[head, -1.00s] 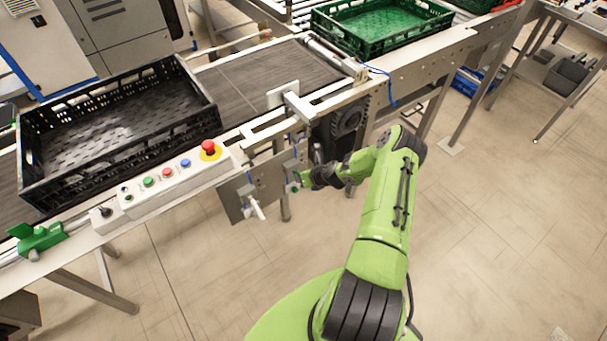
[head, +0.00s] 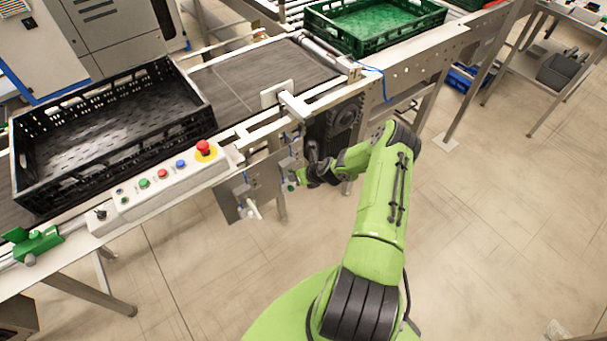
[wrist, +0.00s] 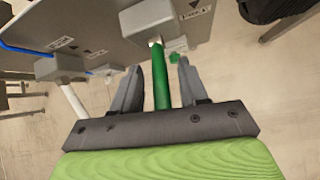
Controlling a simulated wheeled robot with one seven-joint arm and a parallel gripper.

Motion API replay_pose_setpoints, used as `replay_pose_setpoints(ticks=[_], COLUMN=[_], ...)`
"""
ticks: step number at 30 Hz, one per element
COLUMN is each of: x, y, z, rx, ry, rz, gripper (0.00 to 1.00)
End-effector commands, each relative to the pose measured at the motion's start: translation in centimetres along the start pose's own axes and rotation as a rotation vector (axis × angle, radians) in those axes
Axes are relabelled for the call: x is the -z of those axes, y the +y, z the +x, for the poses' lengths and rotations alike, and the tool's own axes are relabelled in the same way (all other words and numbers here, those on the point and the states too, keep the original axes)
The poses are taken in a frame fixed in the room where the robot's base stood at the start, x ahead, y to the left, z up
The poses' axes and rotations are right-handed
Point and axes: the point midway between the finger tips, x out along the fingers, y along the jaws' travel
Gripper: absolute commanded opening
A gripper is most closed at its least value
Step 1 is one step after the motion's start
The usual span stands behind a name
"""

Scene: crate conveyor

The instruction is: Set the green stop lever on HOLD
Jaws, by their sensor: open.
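The green stop lever (wrist: 161,80) shows in the wrist view, hanging from a grey box (wrist: 150,22) on a metal plate. My gripper (wrist: 161,66) is open, with one finger on each side of the lever. Whether either finger touches it I cannot tell. The labels beside the box are too small and slanted to read surely. In the head view my gripper (head: 300,178) is at the conveyor's side by the plate (head: 232,203), and the lever is largely hidden there.
A second lever, white (head: 252,209), hangs left of the green one and also shows in the wrist view (wrist: 73,103). Above are a control box (head: 165,182) with a red stop button and a black crate (head: 110,130) on the belt.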

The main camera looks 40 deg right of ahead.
Motion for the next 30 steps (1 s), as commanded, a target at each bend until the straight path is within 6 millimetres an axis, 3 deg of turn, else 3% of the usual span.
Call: replay_pose_setpoints(ticks=[12,16,21,30], x=[-0.1,-0.1,0.0,0.0], y=[-0.1,-0.1,0.0,0.0], z=[-10.9,-13.7,-15.3,-15.4], rx=[0.005,0.004,0.001,0.001], ry=[0.0,-0.001,0.0,0.0], rz=[0.001,0.0,0.001,0.0], gripper=[0.43,0.43,0.43,0.43])
